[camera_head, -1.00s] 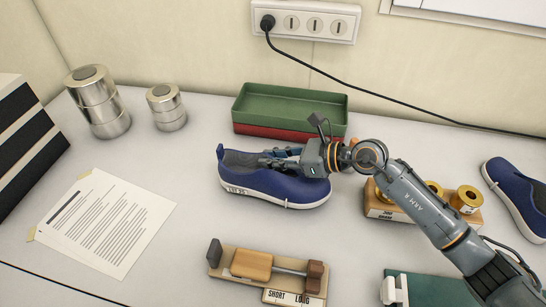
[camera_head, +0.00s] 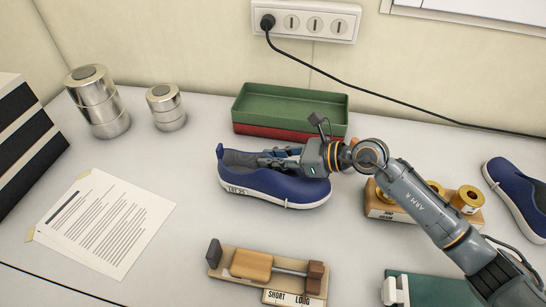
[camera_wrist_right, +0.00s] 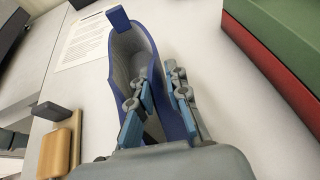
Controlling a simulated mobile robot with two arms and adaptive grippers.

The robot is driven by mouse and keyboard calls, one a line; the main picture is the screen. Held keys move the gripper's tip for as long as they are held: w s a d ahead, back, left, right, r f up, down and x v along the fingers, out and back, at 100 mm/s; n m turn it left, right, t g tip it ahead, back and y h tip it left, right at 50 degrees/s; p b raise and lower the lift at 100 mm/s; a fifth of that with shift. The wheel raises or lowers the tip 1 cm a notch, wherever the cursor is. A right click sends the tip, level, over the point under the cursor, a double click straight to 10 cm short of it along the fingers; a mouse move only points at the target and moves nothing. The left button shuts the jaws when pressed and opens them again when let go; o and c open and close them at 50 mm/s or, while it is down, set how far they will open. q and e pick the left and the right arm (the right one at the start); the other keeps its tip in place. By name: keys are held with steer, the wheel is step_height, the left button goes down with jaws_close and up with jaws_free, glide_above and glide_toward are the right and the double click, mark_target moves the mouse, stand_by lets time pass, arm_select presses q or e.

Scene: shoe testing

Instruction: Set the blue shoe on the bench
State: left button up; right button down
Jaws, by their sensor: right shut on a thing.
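A blue shoe (camera_head: 270,187) with a white sole rests on the white bench (camera_head: 190,240), in the middle of the head view. It also shows in the right wrist view (camera_wrist_right: 119,20), its heel tab towards the top. My right gripper (camera_head: 265,159) comes in from the right over the shoe's opening. The fingertips are partly inside the opening. A second blue shoe (camera_head: 516,195) stands at the right edge.
A green and red tray stack (camera_head: 290,105) stands behind the shoe. Metal weights (camera_head: 98,103) stand at the left. A wooden measuring device (camera_head: 262,270) lies in front, and a wooden block with brass weights (camera_head: 395,205) is at right. A paper sheet (camera_head: 108,222) lies left.

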steer(key=shift+f+b, duration=1)
steer(key=shift+f, duration=0.05)
steer(key=c, duration=1.2)
jaws_free()
steer(key=shift+s+d, duration=0.15)
steer(key=shift+d, duration=0.3)
steer(key=v, duration=1.1)
steer(key=shift+r, duration=0.2)
steer(key=shift+s, duration=0.1)
